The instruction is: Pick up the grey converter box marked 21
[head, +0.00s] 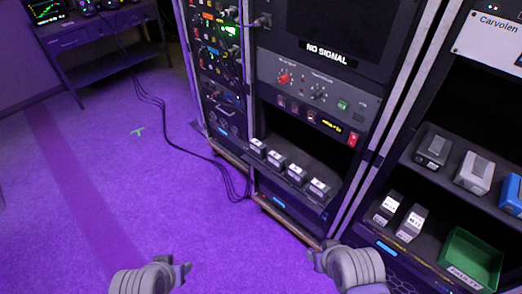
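I cannot read the number 21 on any box. Two boxes with white label faces, a left one (387,207) and a right one (411,223), stand on the lower right shelf; their marks are too small to read. A dark grey box (433,146) and a lighter grey box (474,172) sit on the shelf above, with no readable mark. My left gripper (181,269) is low over the purple floor, away from all the boxes. My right gripper (319,252) is near the middle rack's front bottom edge, also apart from them. Neither visibly holds anything; their finger gaps are unclear.
Several small white-topped boxes (297,173) line the middle rack's shelf. A green bin (473,258) stands at the lower right, and a blue box (512,193) above it. Black cables (190,150) run across the floor to a desk (95,30). The left floor is clear.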

